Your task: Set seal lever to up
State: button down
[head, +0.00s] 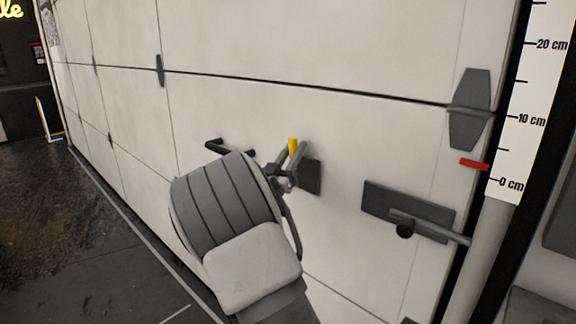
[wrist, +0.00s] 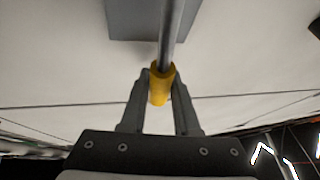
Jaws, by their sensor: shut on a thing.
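The seal lever is a grey rod with a yellow grip, mounted on a dark plate (head: 311,178) on the white panelled door. The yellow grip (head: 292,146) shows at the upper end in the head view, and the rod's lower part is partly hidden by my gripper (head: 287,165). In the wrist view the grip (wrist: 160,86) sits between my two fingers (wrist: 160,90), which are shut on it. The rod (wrist: 171,35) runs from the grip up to the grey plate (wrist: 130,18). The exact lever angle is hard to tell.
A black bar handle (head: 226,147) is on the door just left of my gripper. A scale (head: 510,130) with a red pointer (head: 474,164) stands at the door's right edge. Open floor lies left.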

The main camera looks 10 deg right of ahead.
jog(key=shift+s+d+f+m+g+h+b, duration=0.1)
jog(key=shift+s+d+m+g+h+b, duration=0.15)
jog(key=shift+m+b, duration=0.25)
jog(key=shift+s+d+m+g+h+b, duration=0.15)
jog(key=shift+s+m+h+b, duration=0.15)
jog(key=shift+m, duration=0.3)
jog(key=c, duration=0.7)
grip_release()
jog(key=shift+o, duration=0.2)
jog(key=shift+a, duration=0.1)
jog(key=shift+s+a+f, duration=0.1)
jog(key=shift+s+a, duration=0.1)
jog(key=p+v, duration=0.2)
jog(key=v, duration=1.4)
jog(key=shift+s+a+f, duration=0.15)
jog(key=shift+a+f, duration=0.05)
jog(key=shift+f, duration=0.05)
